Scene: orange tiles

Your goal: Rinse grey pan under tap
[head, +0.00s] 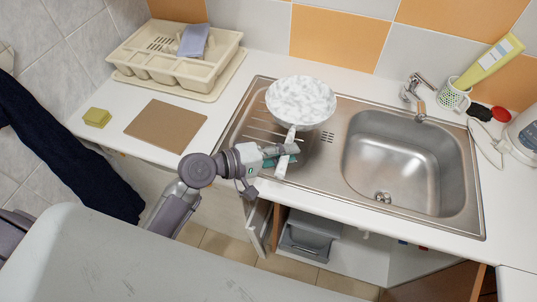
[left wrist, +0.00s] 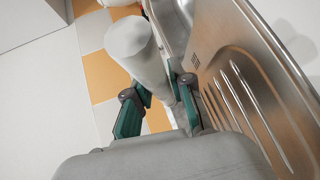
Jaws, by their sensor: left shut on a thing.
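The grey pan (head: 301,103), with a speckled white-grey inside, is over the ribbed drainboard, left of the sink bowl. Its pale handle (head: 286,152) points toward the front edge of the counter. My left gripper (head: 284,154) is shut on the handle. In the left wrist view the handle (left wrist: 140,52) stands between the green fingers (left wrist: 160,105). I cannot tell whether the pan rests on the drainboard or hangs just above it. The tap (head: 414,91) is behind the sink bowl (head: 396,160), which looks empty. My right gripper is not in view.
A beige dish rack (head: 140,70) with a blue cloth stands at the back left. A brown board (head: 166,125) and a yellow sponge (head: 97,117) lie on the left counter. A yellow-green bottle (head: 488,63), a dark item and a red item are behind the sink's right side. A cabinet door below stands open.

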